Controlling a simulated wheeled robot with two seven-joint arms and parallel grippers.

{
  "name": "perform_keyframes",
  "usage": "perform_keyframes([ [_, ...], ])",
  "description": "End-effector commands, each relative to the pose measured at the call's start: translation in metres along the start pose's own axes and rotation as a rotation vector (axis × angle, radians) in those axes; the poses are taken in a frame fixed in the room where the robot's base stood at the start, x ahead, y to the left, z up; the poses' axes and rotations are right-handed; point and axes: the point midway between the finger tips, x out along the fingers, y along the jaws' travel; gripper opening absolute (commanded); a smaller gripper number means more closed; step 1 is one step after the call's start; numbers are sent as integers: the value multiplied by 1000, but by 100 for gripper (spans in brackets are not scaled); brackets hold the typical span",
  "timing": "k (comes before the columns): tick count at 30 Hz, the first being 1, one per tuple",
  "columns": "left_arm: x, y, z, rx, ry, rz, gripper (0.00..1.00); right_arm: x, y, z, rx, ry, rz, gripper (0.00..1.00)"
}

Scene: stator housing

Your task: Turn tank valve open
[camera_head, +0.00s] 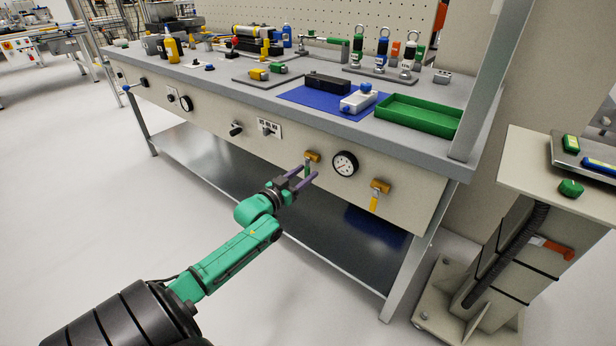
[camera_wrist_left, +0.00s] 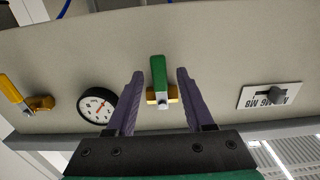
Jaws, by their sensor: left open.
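A valve with a green lever and brass body (camera_head: 312,156) is on the bench's front panel, left of a round gauge. In the left wrist view the green lever (camera_wrist_left: 158,70) stands between my left gripper's purple fingers, with a gap on each side. My left gripper (camera_head: 308,171) is open in front of this valve and partly covers its lever in the head view. A second valve with a yellow lever (camera_head: 375,202) hangs right of the gauge; it also shows in the left wrist view (camera_wrist_left: 12,90). No label shows which is the tank valve. My right gripper is out of view.
The gauge (camera_head: 344,163) sits close beside the green-lever valve. A switch plate (camera_head: 268,127) and a black knob (camera_head: 236,129) are further left on the panel. The bench top above holds a green tray (camera_head: 419,128) and several parts. A lower shelf (camera_head: 330,262) lies below.

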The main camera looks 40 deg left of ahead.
Motion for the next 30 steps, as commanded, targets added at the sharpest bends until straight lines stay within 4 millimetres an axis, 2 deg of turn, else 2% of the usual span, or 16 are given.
perform_keyframes([
  [4, 15, 0, 1, 0, 0, 0, 52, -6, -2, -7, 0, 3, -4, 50],
  [11, 17, 0, 0, 0, -2, 0, 52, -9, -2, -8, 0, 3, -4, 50],
  [12, 16, 0, 0, 0, -2, 0, 49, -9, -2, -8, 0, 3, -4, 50],
  [16, 16, 0, 0, 0, -1, 0, 0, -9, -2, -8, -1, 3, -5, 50],
  [30, 16, 0, 1, -1, -2, 0, 0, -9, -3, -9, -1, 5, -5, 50],
])
